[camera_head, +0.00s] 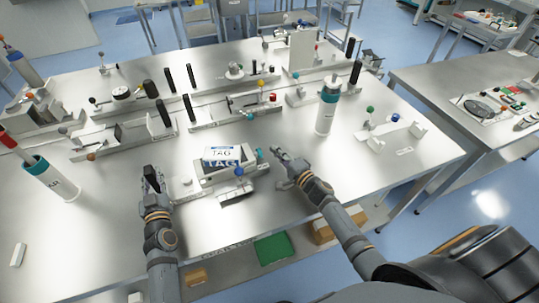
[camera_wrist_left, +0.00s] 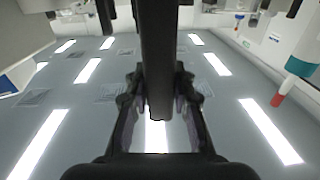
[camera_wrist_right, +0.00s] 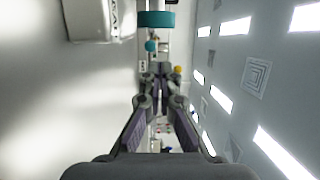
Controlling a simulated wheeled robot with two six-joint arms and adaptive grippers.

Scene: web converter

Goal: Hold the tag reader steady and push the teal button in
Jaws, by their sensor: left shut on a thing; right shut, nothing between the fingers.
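The tag reader (camera_head: 222,160) is a white box with a blue-and-white TAG label, near the table's front middle. A small teal button (camera_head: 259,154) stands at its right side. My left gripper (camera_head: 152,174), left of the reader, is shut on a dark bar, which runs between its fingers in the left wrist view (camera_wrist_left: 158,60); I cannot tell whether it belongs to the reader. My right gripper (camera_head: 276,153) is shut and empty, just right of the teal button and seemingly apart from it. The right wrist view shows a teal ball (camera_wrist_right: 151,45) ahead.
A blue-knobbed lever (camera_head: 239,172) stands at the reader's front. A teal-banded white bottle (camera_head: 326,115) stands behind right, another bottle (camera_head: 55,182) at far left. Fixtures with black posts fill the table's back. A stand with a green knob (camera_head: 370,111) is at right.

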